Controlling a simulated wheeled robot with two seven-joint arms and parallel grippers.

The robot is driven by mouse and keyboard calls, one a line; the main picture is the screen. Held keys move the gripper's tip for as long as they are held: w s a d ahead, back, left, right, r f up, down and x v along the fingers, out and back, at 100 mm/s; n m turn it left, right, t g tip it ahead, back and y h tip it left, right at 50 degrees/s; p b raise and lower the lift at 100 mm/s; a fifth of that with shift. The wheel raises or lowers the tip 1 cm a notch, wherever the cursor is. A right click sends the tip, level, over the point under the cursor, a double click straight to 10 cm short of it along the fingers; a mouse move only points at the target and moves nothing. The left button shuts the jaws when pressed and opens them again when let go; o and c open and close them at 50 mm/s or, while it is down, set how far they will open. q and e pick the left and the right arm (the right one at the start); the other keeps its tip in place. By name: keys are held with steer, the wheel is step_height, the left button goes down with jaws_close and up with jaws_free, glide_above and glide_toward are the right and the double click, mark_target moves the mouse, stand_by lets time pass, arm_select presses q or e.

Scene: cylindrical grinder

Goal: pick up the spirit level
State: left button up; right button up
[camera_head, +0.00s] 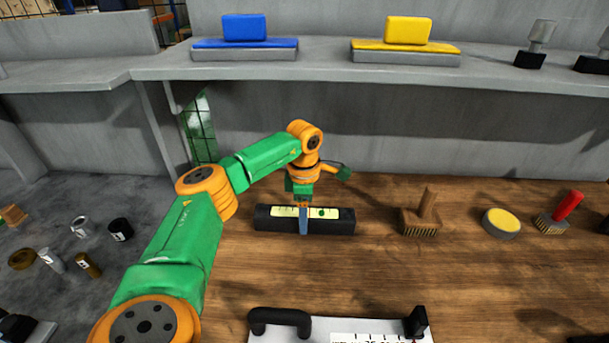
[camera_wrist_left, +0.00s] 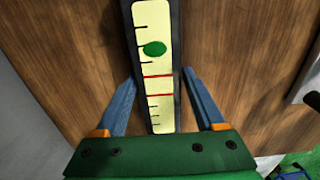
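The spirit level (camera_head: 333,224) is a black bar with a pale yellow scale and a green bubble, lying on the wooden table. In the left wrist view the level (camera_wrist_left: 153,50) runs lengthwise between the fingers. My left gripper (camera_head: 303,229) is over the middle of the level, pointing down. In the left wrist view its blue fingers (camera_wrist_left: 160,78) are spread, one on each side of the bar, with gaps showing. Whether the tips reach down beside the bar is hard to tell. My right gripper is not seen.
A wooden brush (camera_head: 421,221), a round yellow-topped pad (camera_head: 501,223) and a red-handled brush (camera_head: 565,210) stand to the right. A white plate with a black handle (camera_head: 280,319) is in front. A grey shelf (camera_head: 320,73) runs behind.

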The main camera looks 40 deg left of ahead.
arm_select(q)
jaws_close()
steer(key=shift+w+r, duration=0.1)
